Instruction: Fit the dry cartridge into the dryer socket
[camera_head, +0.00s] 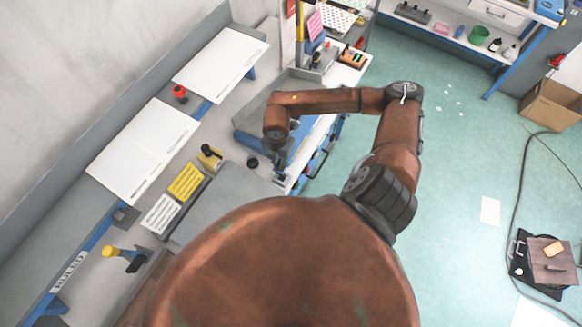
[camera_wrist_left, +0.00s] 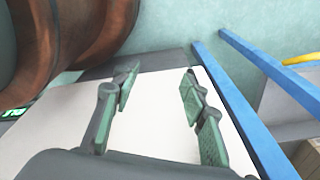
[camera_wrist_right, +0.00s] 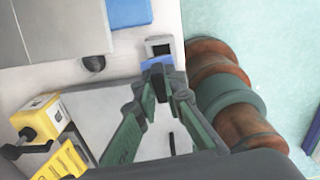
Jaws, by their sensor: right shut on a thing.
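My right gripper (camera_wrist_right: 160,82) is shut on a small blue piece (camera_wrist_right: 160,63), likely the dry cartridge, held at its fingertips. Just beyond the piece is a small light-grey square frame with a dark opening (camera_wrist_right: 158,48), likely the dryer socket. The piece overlaps the frame's near edge in the right wrist view; I cannot tell whether they touch. In the head view, my right gripper (camera_head: 279,160) points down over the bench, and the piece is too small to make out. My left gripper (camera_wrist_left: 160,85) is open and empty, above a white surface (camera_wrist_left: 150,120).
A dark round knob (camera_wrist_right: 93,63) and a blue block (camera_wrist_right: 128,13) lie near the frame. A yellow device with a black knob (camera_head: 210,158) stands by a yellow-labelled box (camera_head: 185,181). White boards (camera_head: 143,150) lie farther left. Open green floor (camera_head: 450,170) is at right.

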